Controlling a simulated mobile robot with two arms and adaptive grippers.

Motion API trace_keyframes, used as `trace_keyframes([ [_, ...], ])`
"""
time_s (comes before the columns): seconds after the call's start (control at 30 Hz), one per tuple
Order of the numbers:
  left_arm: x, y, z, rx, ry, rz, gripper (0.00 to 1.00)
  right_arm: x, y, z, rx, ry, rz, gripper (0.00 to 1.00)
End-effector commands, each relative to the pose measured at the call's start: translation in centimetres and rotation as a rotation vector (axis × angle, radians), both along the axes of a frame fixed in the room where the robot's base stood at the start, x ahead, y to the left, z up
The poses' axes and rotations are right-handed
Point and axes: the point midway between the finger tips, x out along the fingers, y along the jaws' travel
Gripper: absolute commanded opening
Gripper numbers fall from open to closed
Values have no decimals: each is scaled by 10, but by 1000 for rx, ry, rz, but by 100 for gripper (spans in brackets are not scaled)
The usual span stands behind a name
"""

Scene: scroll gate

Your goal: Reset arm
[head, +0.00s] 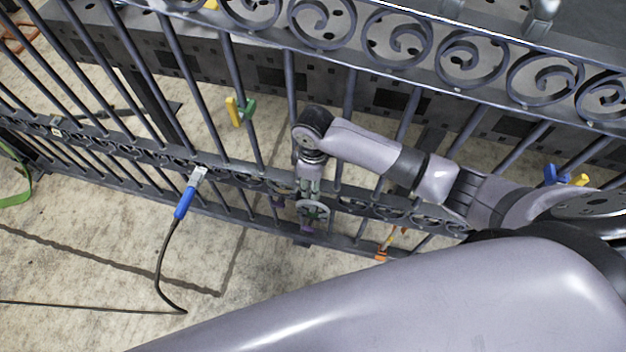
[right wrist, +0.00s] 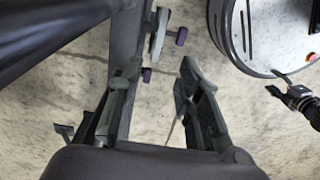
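The dark metal gate (head: 232,90) with scroll ornaments crosses the head view. My right arm reaches down along it. My right gripper (head: 312,190) is at the lower rail, beside a grey wheel-like part (head: 318,214) with purple bits. In the right wrist view my right gripper (right wrist: 160,82) has its fingers apart with floor showing between them. A dark bar of the gate runs by the left finger; I cannot tell if they touch. A dark gripper, seemingly my left one (right wrist: 297,100), shows small at the right edge; its opening is unclear.
Yellow-green (head: 241,111), blue-yellow (head: 565,176) and orange (head: 382,252) pieces are on or behind the gate. Bare concrete floor (head: 90,260) lies in front at left.

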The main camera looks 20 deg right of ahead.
Motion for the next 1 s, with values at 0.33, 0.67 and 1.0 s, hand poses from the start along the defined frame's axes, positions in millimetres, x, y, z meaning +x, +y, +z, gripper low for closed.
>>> trace_keyframes([
  [0.33, 0, 0, 0, 0, 0, 0, 53, 0, 0, 8, -1, 1, 0, 32],
  [0.67, 0, -1, 0, -1, 0, 0, 53, 0, 0, 8, 0, 0, 0, 32],
  [1.0, 1, -1, 0, -1, -1, 0, 53, -51, 45, 10, 144, -55, -81, 32],
])
